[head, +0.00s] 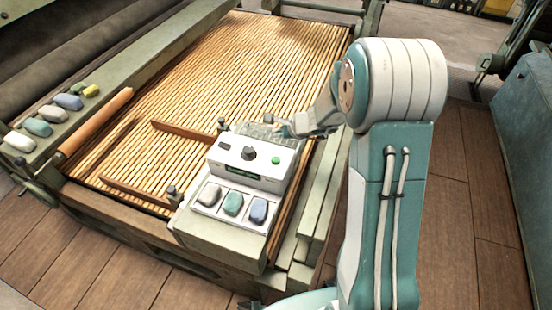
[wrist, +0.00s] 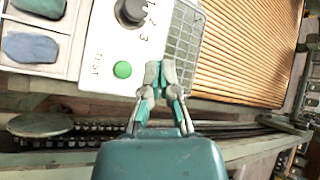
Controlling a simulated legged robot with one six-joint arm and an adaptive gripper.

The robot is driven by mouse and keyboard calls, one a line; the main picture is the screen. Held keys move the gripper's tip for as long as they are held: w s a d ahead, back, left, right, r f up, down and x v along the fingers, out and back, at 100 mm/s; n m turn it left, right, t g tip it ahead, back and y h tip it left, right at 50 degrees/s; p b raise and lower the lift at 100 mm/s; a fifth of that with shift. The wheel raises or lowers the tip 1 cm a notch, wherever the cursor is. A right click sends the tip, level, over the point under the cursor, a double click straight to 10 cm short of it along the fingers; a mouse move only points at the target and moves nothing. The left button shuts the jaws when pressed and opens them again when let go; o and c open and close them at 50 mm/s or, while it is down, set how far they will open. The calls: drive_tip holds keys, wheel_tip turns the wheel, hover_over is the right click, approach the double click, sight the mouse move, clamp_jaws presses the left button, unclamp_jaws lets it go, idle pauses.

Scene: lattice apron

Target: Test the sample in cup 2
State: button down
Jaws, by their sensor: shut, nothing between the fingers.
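A white tester box (head: 262,172) carries a black selector knob (head: 249,153), a green button (head: 275,160) and a small dark window (head: 225,146). In front of it, three cups hold a pale grey sample (head: 209,194), a green one (head: 233,204) in the middle, and a blue one (head: 258,210). The wrist view shows the knob (wrist: 130,12) beside the numbers, and the green button (wrist: 122,69) marked TEST. Which number the knob points to is unclear. My gripper (wrist: 160,72) is shut and empty, just right of the button in that view, apparently above the box edge.
A wire-mesh panel (wrist: 183,45) lies behind the box. The slatted bed (head: 230,70) carries reddish-brown bars (head: 180,134). Several coloured lumps sit on the left rail (head: 50,128), near an orange roller (head: 95,122). Wooden floor lies to the right.

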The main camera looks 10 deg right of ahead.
sight(273, 157)
drive_tip(key=shift+f, duration=4.25)
drive_tip(key=shift+f, duration=0.1)
drive_tip(key=shift+f, duration=0.25)
drive_tip(key=shift+f, duration=0.5)
drive_tip(key=shift+r, duration=0.95)
drive_tip(key=shift+r, duration=2.5)
